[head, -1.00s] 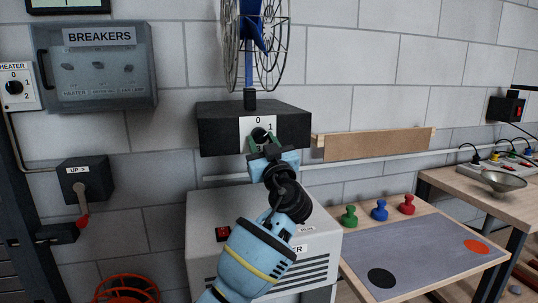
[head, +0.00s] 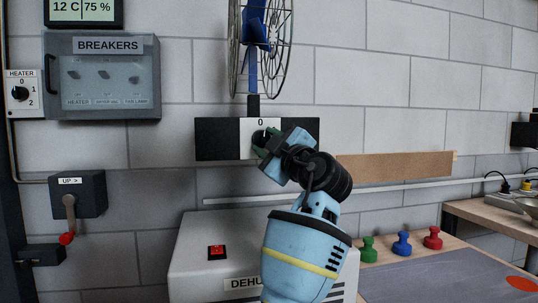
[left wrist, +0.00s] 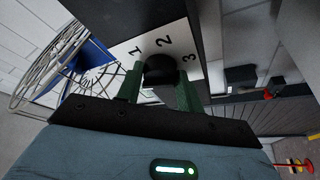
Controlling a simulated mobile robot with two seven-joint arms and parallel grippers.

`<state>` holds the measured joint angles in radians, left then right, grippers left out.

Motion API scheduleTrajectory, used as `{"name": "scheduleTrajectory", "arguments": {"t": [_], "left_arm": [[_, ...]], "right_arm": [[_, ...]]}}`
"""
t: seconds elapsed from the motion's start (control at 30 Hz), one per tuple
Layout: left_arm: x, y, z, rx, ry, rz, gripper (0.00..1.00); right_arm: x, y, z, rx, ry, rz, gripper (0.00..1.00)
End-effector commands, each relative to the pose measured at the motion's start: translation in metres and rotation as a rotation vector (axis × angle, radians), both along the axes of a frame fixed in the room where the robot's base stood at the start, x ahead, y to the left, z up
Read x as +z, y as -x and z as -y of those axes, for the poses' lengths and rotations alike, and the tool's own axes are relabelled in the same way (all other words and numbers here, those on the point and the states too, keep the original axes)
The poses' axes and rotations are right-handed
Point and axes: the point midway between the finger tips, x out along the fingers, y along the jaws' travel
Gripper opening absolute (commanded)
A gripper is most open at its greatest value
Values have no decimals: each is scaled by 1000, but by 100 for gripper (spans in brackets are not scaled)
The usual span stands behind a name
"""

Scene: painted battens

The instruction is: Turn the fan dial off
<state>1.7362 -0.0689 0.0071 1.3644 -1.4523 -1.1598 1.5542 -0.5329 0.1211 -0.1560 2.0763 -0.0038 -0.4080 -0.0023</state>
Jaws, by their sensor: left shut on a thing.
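The fan dial (left wrist: 160,68) is a round black knob on a white plate on the front of the black fan base (head: 218,138). My left gripper (head: 263,142) is shut on the dial, its green fingers on either side of it. It also shows in the left wrist view (left wrist: 160,88). The "0" shows above the dial in the head view, and 1, 2 and 3 show in the left wrist view. I cannot tell which number the pointer is at. The blue fan (head: 256,30) stands above the base in its wire cage. My right gripper is not in view.
A breaker box (head: 102,78), a heater dial (head: 20,93) and a lever box (head: 77,194) are on the wall at left. A dehumidifier (head: 200,257) stands below the fan base. Green, blue and red pegs (head: 402,244) stand on a table at right.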

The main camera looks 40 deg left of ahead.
Motion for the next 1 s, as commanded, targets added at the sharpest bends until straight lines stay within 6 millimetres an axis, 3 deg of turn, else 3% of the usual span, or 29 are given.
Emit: {"name": "scheduleTrajectory", "arguments": {"t": [0.33,0.87,0.9,1.0], "left_arm": [[2,0,0,1,88,106,14],[3,0,0,0,103,125,14],[3,0,0,-1,103,124,39],[3,0,0,0,103,123,52]], "right_arm": [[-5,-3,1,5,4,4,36],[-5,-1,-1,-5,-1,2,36],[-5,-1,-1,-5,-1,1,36],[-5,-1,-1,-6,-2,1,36]]}}
